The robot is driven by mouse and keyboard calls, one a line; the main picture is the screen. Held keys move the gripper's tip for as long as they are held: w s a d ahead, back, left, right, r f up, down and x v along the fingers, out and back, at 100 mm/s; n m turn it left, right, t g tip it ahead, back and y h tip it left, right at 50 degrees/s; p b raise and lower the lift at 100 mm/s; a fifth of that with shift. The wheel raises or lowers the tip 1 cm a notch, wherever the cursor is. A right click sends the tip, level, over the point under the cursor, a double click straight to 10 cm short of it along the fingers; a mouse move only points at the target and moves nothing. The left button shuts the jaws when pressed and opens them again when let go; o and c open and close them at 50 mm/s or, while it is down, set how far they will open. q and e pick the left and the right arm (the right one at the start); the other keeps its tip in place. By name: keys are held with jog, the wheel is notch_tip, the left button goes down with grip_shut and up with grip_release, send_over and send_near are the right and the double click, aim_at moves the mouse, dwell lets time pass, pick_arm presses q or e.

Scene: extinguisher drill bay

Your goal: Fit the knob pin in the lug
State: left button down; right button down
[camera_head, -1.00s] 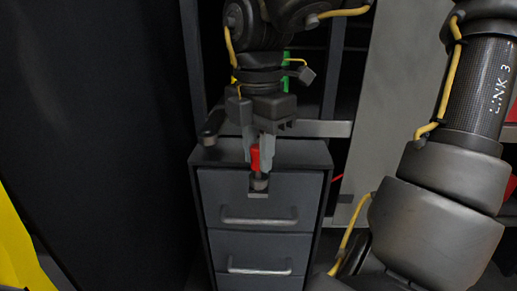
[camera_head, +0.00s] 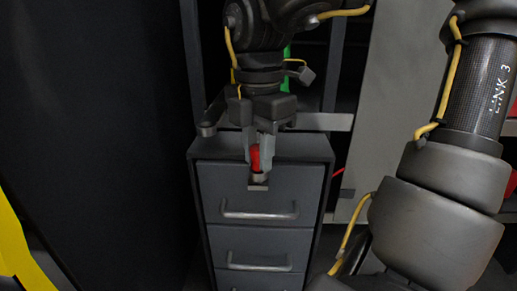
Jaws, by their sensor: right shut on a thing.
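My right gripper (camera_head: 261,160) points down in front of the top edge of a dark drawer cabinet. It is shut on a red knob (camera_head: 255,158), which shows between its fingers. Directly below the knob is a small grey lug (camera_head: 258,184) on the front of the top drawer (camera_head: 280,194). The knob sits close above the lug, and its pin is mostly hidden. I cannot tell how deep the pin is in the lug. My left gripper is not in view.
The cabinet (camera_head: 309,148) has several drawers with bar handles (camera_head: 259,215). A grey rail (camera_head: 325,122) runs behind it, with a grey panel (camera_head: 390,80) to the right. A dark surface fills the left, with a yellow object (camera_head: 15,250) at the lower left edge.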

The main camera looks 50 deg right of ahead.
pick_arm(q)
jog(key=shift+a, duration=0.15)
pick_arm(e)
jog(key=c, duration=1.1)
grip_release()
jog(key=shift+r, duration=0.1)
notch_tip(320, 180, up, 7)
jog(key=p, duration=0.3)
jog(key=shift+r, duration=0.15)
notch_tip(320, 180, up, 3)
jog(key=shift+p, duration=0.75)
jog(key=shift+r, duration=0.15)
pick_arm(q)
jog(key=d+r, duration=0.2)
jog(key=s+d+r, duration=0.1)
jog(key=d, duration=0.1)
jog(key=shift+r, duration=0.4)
